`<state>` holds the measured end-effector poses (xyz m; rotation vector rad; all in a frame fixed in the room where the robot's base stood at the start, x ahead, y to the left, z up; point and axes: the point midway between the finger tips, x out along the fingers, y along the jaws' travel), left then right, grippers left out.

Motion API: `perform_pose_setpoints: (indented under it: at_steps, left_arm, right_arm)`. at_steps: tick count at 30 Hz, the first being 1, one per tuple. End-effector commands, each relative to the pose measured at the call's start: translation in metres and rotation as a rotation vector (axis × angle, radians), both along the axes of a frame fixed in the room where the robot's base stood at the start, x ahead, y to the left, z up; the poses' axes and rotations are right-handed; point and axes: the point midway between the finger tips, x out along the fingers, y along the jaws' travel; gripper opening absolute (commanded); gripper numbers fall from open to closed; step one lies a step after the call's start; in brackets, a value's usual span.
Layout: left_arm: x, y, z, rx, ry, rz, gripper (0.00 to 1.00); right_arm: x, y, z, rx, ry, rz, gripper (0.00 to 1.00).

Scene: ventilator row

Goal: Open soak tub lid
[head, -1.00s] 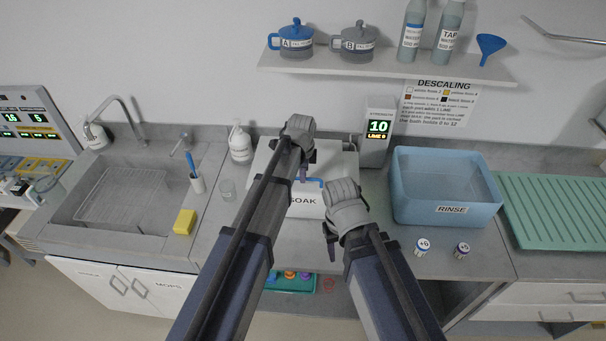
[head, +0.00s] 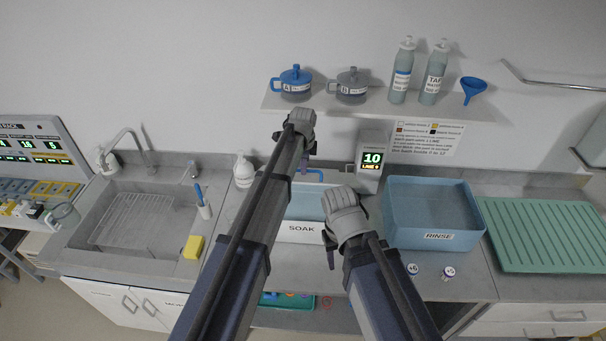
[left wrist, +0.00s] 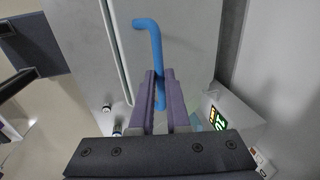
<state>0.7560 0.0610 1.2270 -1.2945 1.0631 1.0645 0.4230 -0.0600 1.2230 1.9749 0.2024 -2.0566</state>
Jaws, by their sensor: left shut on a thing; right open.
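The white soak tub (head: 301,229), labelled SOAK, stands on the counter with its pale blue inside (head: 304,206) showing. Its lid is raised toward the back wall, mostly hidden behind my left arm in the head view; its grey face (left wrist: 185,40) shows in the left wrist view. My left gripper (head: 304,167) is shut on the lid's blue handle (head: 316,172). The left wrist view shows the handle (left wrist: 153,40) between the two purple fingers (left wrist: 160,95). My right gripper (head: 332,250) is open and empty at the tub's front right corner.
A strength display (head: 371,160) reading 10 stands behind the tub. The blue RINSE tub (head: 436,237) is close on the right, with two small labelled pots (head: 412,269) before it. A soap bottle (head: 243,171) stands left. A shelf (head: 400,108) hangs above.

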Motion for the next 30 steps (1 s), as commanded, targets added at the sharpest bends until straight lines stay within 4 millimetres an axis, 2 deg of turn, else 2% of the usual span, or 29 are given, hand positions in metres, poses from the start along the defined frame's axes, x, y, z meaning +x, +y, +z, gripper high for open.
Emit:
perform_pose_setpoints:
  at_steps: [1, 3, 17, 18, 24, 25, 30]
  left_arm:
    - [0.0145, 0.0, 0.0088, 0.0, -0.013, 0.001, 0.0]
    - [0.0188, 0.0002, 0.0119, 0.0, -0.012, 0.001, 0.0]
    - [0.0216, 0.0005, 0.0128, 0.0, -0.012, 0.001, 0.0]
    - [0.0216, 0.0004, 0.0129, 0.0, -0.013, 0.001, 0.19]
    - [0.0197, 0.0003, 0.0131, -0.001, -0.01, 0.001, 0.41]
    - [0.0194, 0.0002, 0.0131, -0.001, -0.01, 0.001, 0.45]
    - [0.0182, 0.0, 0.0133, -0.001, -0.008, 0.0, 0.45]
  right_arm:
    - [-0.0001, 0.0001, 0.0081, 0.0, 0.0, -0.003, 0.5]
    - [-0.0002, 0.0002, 0.0112, 0.001, 0.0, -0.006, 0.5]
    - [-0.0002, 0.0002, 0.0123, 0.001, -0.001, -0.01, 0.5]
    - [-0.0002, 0.0002, 0.0123, 0.001, -0.001, -0.01, 0.5]
    - [-0.0002, 0.0002, 0.0126, 0.001, -0.001, -0.009, 0.5]
    - [-0.0002, 0.0002, 0.0126, 0.001, -0.001, -0.009, 0.5]
    - [-0.0002, 0.0001, 0.0129, 0.001, -0.001, -0.009, 0.5]
